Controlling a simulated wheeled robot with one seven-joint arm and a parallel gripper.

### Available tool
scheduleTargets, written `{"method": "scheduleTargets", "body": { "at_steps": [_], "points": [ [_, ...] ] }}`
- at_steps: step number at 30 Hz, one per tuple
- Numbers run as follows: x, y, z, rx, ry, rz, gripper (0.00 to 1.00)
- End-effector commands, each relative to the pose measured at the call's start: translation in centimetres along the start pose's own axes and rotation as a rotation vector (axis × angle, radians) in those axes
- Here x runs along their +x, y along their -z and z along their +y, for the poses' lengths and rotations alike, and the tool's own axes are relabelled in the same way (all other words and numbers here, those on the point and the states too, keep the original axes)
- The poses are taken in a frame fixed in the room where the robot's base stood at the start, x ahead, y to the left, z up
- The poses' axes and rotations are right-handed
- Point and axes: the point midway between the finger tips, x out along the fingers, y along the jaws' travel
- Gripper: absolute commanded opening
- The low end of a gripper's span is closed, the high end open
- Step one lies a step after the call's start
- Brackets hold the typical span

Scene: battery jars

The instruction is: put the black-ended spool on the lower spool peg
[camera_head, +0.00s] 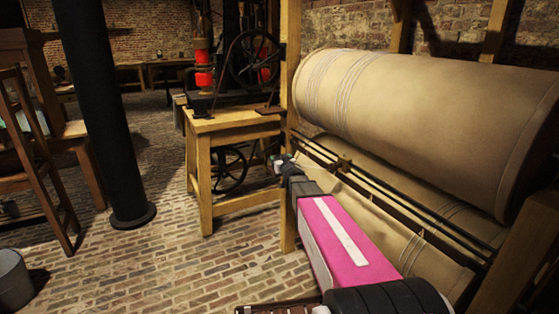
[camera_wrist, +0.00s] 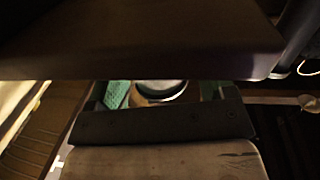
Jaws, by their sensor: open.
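My gripper (camera_head: 283,163) is in the middle of the head view, at the end of the pink-and-white arm. It is small there, open, beside the wooden post and left of the cloth rolls. I see nothing between its jaws in that view. In the wrist view a round, dark-topped thing with a pale rim (camera_wrist: 160,89) shows in a narrow gap, mostly hidden between a dark slab above and a dark bar below. I cannot tell whether it is the black-ended spool. I cannot make out the lower spool peg in either view.
A large tan cloth roll (camera_head: 420,115) fills the right, with dark rods below it. A wooden bench (camera_head: 235,123) with black machinery stands behind my gripper. A black column (camera_head: 105,110) and grey bucket (camera_head: 12,280) stand left. The brick floor (camera_head: 180,255) between is clear.

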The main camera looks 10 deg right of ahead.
Motion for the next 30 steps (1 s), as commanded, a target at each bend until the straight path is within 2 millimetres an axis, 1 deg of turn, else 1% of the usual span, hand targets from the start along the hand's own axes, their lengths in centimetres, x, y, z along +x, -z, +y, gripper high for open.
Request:
{"method": "scheduleTargets", "body": {
  "at_steps": [1, 5, 12, 15, 20, 23, 26, 29, 30],
  "points": [
    [-1.1, 0.1, -0.1, 0.0, 0.0, 0.0, 0.76],
    [-3.4, 0.1, -0.1, 0.0, 0.0, -0.001, 0.76],
    [-8.3, 0.1, -0.1, 0.0, 0.0, -0.001, 0.76],
    [-9.8, 0.1, -0.1, 0.0, 0.0, 0.0, 0.76],
    [-11.0, -0.2, 0.1, 0.0, -0.015, -0.015, 0.76],
    [-11.5, -1.2, 0.7, 0.001, -0.061, -0.065, 0.76],
    [-12.4, -2.9, 1.4, 0.003, -0.136, -0.159, 0.76],
    [-14.0, -5.3, 2.1, 0.008, -0.217, -0.292, 0.76],
    [-14.8, -6.3, 2.3, 0.011, -0.246, -0.353, 0.76]
  ]
}}
